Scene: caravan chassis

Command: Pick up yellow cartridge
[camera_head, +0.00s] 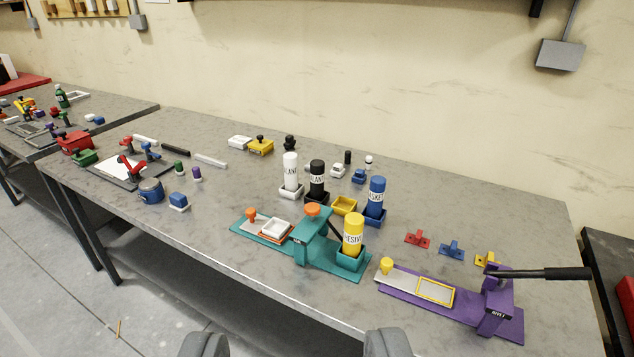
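The yellow cartridge (353,234) stands upright in a teal square holder at the right end of the teal station (305,240), near the table's front edge. Black lettering shows on its side. My gripper (295,345) shows only as two grey fingertips at the bottom edge, set wide apart with nothing between them. It is open and well in front of the cartridge, not touching it.
White (290,170), black (317,177) and blue (376,196) cartridges stand in holders behind it, beside an empty yellow holder (345,206). A purple press (495,303) with a long black lever stands at right. Small clips (451,249) lie behind the press.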

